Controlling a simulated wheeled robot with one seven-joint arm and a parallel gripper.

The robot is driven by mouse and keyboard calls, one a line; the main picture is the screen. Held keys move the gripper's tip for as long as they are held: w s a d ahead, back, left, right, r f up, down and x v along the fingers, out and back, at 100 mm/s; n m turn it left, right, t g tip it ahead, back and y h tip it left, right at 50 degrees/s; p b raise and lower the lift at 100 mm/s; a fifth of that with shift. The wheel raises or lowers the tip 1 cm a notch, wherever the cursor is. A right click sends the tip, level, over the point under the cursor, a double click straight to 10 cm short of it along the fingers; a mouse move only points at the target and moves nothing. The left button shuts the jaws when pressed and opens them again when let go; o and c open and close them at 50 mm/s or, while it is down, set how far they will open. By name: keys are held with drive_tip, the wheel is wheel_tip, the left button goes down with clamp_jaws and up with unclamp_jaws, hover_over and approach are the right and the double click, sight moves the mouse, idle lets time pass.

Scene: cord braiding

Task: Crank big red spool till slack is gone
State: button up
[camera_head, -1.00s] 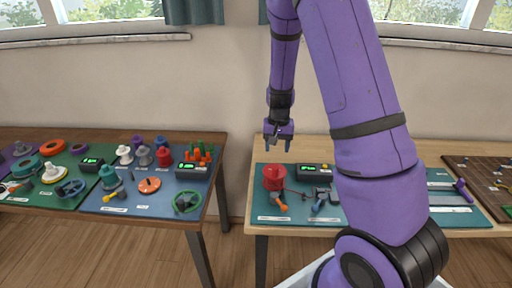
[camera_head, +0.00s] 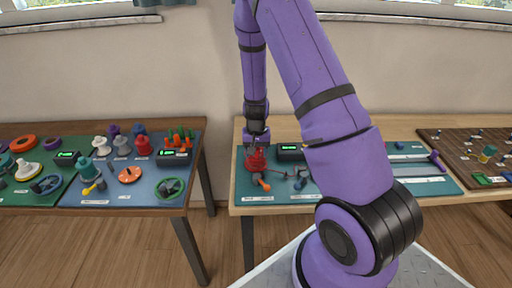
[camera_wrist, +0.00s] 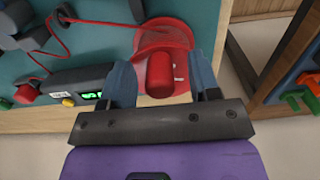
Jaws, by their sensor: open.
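The big red spool (camera_head: 256,159) stands at the left end of the teal board (camera_head: 247,194) on the right table. My gripper (camera_head: 256,144) is over the spool, pointing down. In the wrist view the spool (camera_wrist: 162,40) shows its flange and central red post between my open blue fingers (camera_wrist: 163,82). I cannot tell whether a finger touches it. A red cord (camera_wrist: 100,22) runs from the spool to dark fittings and hangs in a curve.
A display box (camera_head: 290,152) with green digits stands just right of the spool, also close to a finger in the wrist view (camera_wrist: 80,88). A dark crank (camera_head: 300,183) is nearby.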

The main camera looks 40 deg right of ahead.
clamp_jaws()
idle(0.4)
idle(0.5)
